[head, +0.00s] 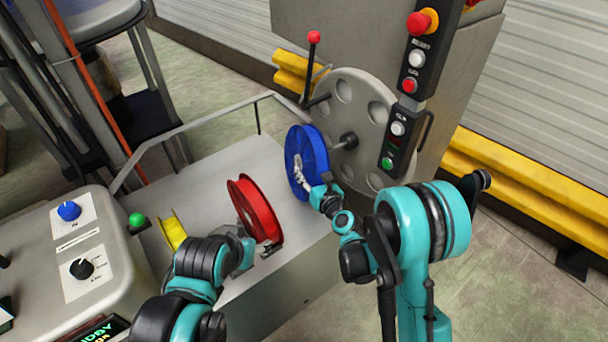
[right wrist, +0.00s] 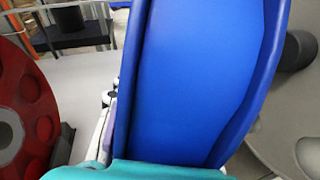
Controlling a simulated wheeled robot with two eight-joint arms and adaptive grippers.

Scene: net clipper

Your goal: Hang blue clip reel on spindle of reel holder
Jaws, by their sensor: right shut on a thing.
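The reel fills the middle of the right wrist view (right wrist: 200,80). The reel holder is a grey disc with round holes (head: 345,90), just right of the reel in the head view. Its spindle (head: 340,145) points from a dark hub toward the reel. I cannot tell whether the spindle tip touches the reel or lies in its bore. My left gripper (head: 262,250) is low beside the red reel (head: 256,208); its jaw opening is unclear.
The red reel and a yellow reel (head: 172,231) stand on the grey cabinet top (head: 225,165). A button panel (head: 405,105) hangs close above my right arm. A rail (head: 190,127) edges the cabinet.

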